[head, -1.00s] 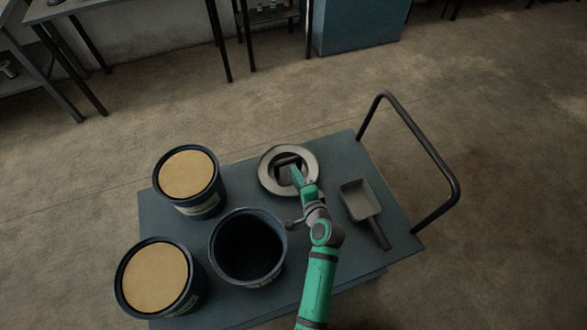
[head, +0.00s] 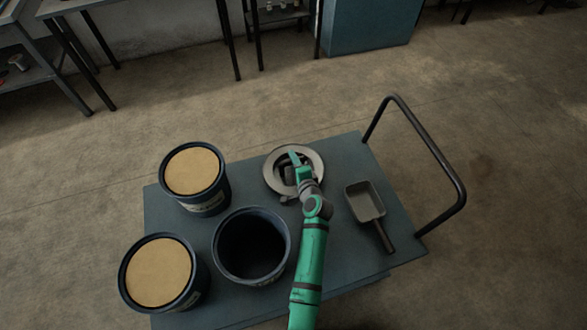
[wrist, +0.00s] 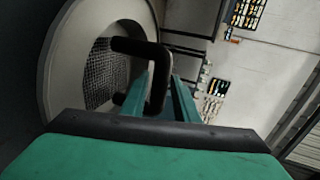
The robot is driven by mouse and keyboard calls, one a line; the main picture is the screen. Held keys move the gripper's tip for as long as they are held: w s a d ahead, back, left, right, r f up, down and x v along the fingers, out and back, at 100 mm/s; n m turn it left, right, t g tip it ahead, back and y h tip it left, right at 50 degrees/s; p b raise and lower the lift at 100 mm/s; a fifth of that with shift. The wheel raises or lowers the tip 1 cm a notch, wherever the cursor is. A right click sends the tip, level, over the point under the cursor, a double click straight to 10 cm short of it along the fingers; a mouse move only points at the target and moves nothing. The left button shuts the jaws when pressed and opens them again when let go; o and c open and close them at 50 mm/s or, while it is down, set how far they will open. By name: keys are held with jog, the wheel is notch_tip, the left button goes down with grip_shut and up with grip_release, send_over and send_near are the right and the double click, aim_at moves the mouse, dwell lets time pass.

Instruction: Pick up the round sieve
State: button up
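The round sieve (head: 272,174) lies on the cart top (head: 333,225), with a pale round rim. In the wrist view the sieve's rim (wrist: 55,70) and wire mesh (wrist: 102,75) fill the left side. A dark U-shaped handle (wrist: 160,65) stands out from the mesh. My gripper (head: 294,160) is over the sieve in the head view and covers part of it. In the wrist view my gripper's green fingers (wrist: 161,78) stand apart, one on each side of the handle's bar. Firm contact with the bar does not show.
A dark scoop (head: 365,200) lies right of the sieve. An open, dark bucket (head: 252,246) stands left of my arm. Two buckets with tan tops (head: 192,170) (head: 158,271) stand further left. The cart's push handle (head: 432,150) rises at the right.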

grip_shut()
jog(key=shift+r, duration=0.15)
